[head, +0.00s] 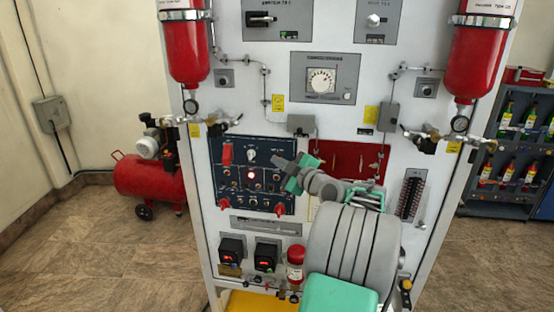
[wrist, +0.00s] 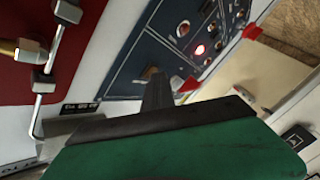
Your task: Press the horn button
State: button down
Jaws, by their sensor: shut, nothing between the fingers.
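The dark blue control panel (head: 225,185) stands upright on the white trainer, with a knob (head: 251,155), a lit red lamp (head: 250,174), red switch covers and several small switches and buttons. Labels are too small to read, so I cannot tell which one is the horn button. My gripper (head: 279,163) is shut and empty, in front of the panel's right part, and hides some of it. In the wrist view, the dark shut fingers (wrist: 157,88) point toward the blue panel (wrist: 145,58) and its lit red lamp (wrist: 199,50). I cannot tell whether they touch it.
A red recessed panel (head: 340,152) with metal tubing is right of the blue panel. Two red cylinders (head: 189,50) (head: 478,60) hang at the trainer's upper sides. A red compressor (head: 150,178) stands on the floor at left. A bottle shelf (head: 510,150) is at right.

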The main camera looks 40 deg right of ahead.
jog(key=shift+s+a+b, duration=0.45)
jog(key=shift+a+b, duration=0.15)
jog(key=shift+b, duration=0.35)
jog(key=shift+s+a, duration=0.1)
jog(key=s+a+b, duration=0.1)
jog(key=a+b, duration=0.1)
jog(key=s+a+b, duration=0.1)
jog(key=s+b, duration=0.1)
jog(key=shift+a, duration=0.4)
dwell(0.3)
